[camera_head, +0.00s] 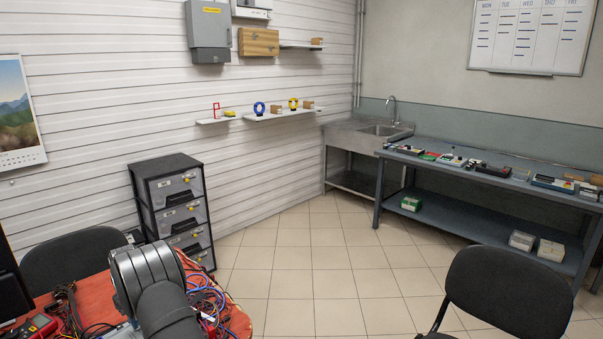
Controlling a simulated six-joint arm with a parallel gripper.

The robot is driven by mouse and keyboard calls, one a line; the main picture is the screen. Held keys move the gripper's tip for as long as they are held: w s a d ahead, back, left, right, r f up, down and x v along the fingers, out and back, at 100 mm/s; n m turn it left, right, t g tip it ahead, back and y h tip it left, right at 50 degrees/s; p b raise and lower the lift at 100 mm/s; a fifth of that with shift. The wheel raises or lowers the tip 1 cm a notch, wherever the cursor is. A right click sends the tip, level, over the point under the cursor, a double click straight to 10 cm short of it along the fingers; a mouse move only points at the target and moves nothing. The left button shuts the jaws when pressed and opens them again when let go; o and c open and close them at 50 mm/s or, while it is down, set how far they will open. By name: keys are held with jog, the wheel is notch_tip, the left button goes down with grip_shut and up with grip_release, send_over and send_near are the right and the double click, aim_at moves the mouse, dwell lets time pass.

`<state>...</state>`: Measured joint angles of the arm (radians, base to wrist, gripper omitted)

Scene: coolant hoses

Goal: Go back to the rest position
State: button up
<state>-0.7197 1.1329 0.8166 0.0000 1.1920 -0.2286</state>
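Dark grey rounded links of my arm show at the bottom left of the head view, in front of a red-topped table (92,290). My gripper is not in view, so its opening and anything it may hold cannot be seen. No coolant hoses can be made out in this view. The arm links hide part of the table and of the things on it.
A drawer unit (180,210) stands by the wall, a workbench (450,212) at right. The tiled floor between is clear.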

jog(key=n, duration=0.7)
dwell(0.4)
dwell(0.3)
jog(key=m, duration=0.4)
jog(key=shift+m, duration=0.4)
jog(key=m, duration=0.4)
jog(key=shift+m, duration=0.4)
